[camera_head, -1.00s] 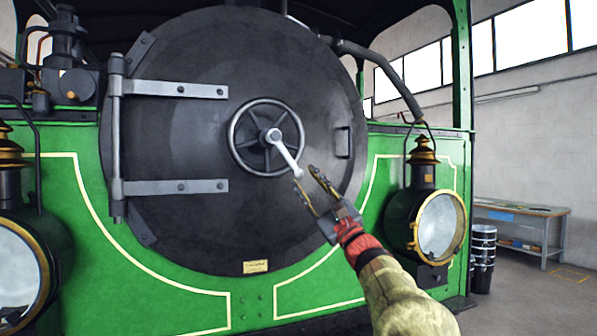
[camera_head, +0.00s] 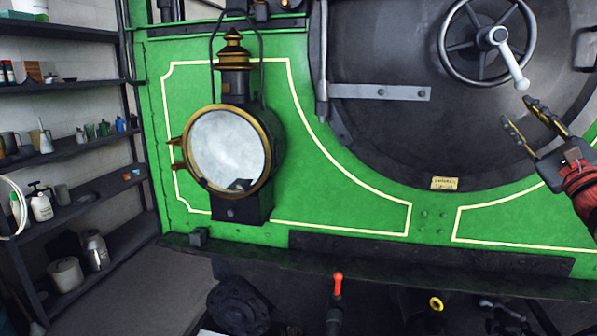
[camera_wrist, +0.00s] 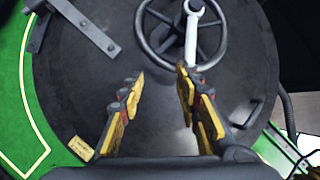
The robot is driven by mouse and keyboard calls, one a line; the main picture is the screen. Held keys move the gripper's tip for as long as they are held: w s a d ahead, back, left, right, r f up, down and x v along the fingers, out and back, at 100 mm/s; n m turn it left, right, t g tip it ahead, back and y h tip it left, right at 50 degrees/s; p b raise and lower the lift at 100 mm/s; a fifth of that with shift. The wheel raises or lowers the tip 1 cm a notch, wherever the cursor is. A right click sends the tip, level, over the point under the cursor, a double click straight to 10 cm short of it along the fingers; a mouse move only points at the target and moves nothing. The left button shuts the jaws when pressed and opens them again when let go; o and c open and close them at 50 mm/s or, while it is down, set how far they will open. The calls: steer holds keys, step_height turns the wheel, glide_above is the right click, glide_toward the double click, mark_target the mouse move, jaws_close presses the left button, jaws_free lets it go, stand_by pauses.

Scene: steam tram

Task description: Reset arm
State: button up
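My gripper (camera_head: 524,112) is at the right of the head view, in front of the round black smokebox door (camera_head: 400,130). Its two fingers are apart with nothing between them, and the wrist view (camera_wrist: 158,78) shows the same. A spoked handwheel (camera_head: 447,45) with a pale lever handle (camera_head: 509,62) sits on the door, just beyond and above the fingertips. In the wrist view the handle (camera_wrist: 191,35) points down from the wheel's hub, ahead of the right finger, and the gripper does not hold it.
A lamp (camera_head: 225,150) hangs on the green front plate (camera_head: 330,205) at left. Shelves (camera_head: 70,150) with bottles and cups stand at far left. A black ledge (camera_head: 350,262) runs below the plate, with a red-tipped lever (camera_head: 338,285) below it. Floor (camera_head: 140,290) is clear at lower left.

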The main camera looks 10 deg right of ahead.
steer(key=w+a+f+n+g+y, duration=0.2)
steer(key=a+f+n+g, duration=0.15)
steer(key=f, duration=0.75)
steer(key=s+a+f+n+g+y, duration=0.1)
steer(key=s+a+f+n+g, duration=0.2)
steer(key=a+f, duration=0.5)
steer(key=s+a+f+n+g+y, duration=0.1)
steer(key=s+a+f+n+g, duration=0.15)
steer(key=a+f+g, duration=0.55)
steer(key=s+a+f+n+g+h, duration=0.1)
steer(key=s+a+f+n+g, duration=0.1)
steer(key=s+a+f+n, duration=0.3)
steer(key=s+a+f+n+g+h+p, duration=0.1)
steer(key=s+a+f+n, duration=0.15)
steer(key=s+f, duration=0.45)
steer(key=s+a+f+n+g+h, duration=0.1)
steer(key=s+a+f+n+g, duration=0.15)
steer(key=s+f+n, duration=0.35)
steer(key=s+a+r+n+t, duration=0.1)
steer(key=s+a+r+n, duration=0.1)
steer(key=s+a, duration=0.3)
steer(key=shift+a+r+n+t+h+p, duration=0.3)
steer(key=shift+a+n+t+p, duration=0.1)
steer(key=shift+a+n, duration=0.45)
steer(key=shift+s+a, duration=0.1)
